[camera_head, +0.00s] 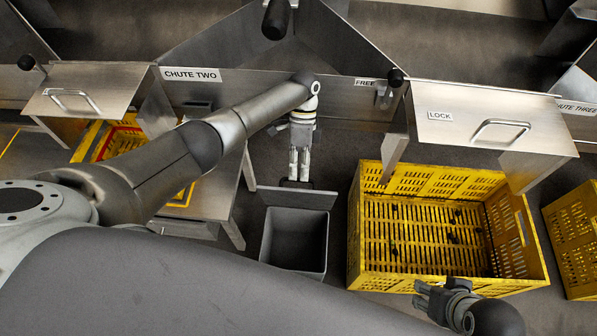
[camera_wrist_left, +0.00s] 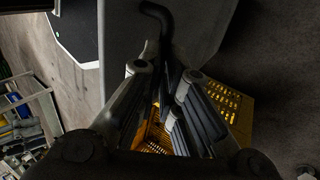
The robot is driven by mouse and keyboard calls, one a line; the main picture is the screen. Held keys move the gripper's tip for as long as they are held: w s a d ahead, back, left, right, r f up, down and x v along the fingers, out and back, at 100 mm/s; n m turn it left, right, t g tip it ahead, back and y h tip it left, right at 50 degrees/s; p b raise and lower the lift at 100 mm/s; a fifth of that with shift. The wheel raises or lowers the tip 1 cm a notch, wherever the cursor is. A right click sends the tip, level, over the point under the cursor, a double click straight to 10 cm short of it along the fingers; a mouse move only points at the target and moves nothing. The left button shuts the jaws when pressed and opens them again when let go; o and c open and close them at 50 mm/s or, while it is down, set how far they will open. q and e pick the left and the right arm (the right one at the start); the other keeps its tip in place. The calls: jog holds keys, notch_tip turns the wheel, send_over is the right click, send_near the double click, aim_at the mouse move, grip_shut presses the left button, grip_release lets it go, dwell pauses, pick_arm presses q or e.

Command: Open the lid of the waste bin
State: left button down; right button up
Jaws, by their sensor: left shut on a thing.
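The waste bin (camera_head: 294,262) is a dark grey box on the floor, left of a yellow crate. Its inside shows from above. Its lid (camera_head: 296,199) is a dark grey panel raised at the bin's far side. My left gripper (camera_head: 299,176) points down at the lid's upper edge, shut on its dark handle. In the left wrist view, the black bent handle (camera_wrist_left: 158,18) runs between the fingers of the gripper (camera_wrist_left: 166,72), in front of a grey panel. The fingers hide part of the grip. My right gripper (camera_head: 428,296) is empty, its fingers apart, by the crate's near edge.
The yellow crate (camera_head: 444,288) holds a few small dark bits. Metal chutes with a CHUTE TWO sign (camera_head: 190,75) and a LOCK flap (camera_head: 485,118) stand behind. A metal table (camera_head: 217,190) is close on the bin's left. Another yellow crate (camera_head: 577,240) is at the right.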

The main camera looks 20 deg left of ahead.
pick_arm(q)
jog(key=shift+x, duration=1.3)
jog(key=c, duration=1.3)
grip_release()
jog(key=shift+w+a+f, duration=0.1)
jog(key=shift+w+f, duration=0.25)
jog(key=shift+w, duration=0.05)
jog(key=shift+a+r, duration=0.15)
jog(key=shift+c, duration=0.6)
jog(key=shift+w+r, duration=0.15)
jog(key=shift+c, duration=0.2)
jog(key=v, duration=1.2)
jog(key=shift+r, duration=0.15)
jog(key=shift+c, duration=0.3)
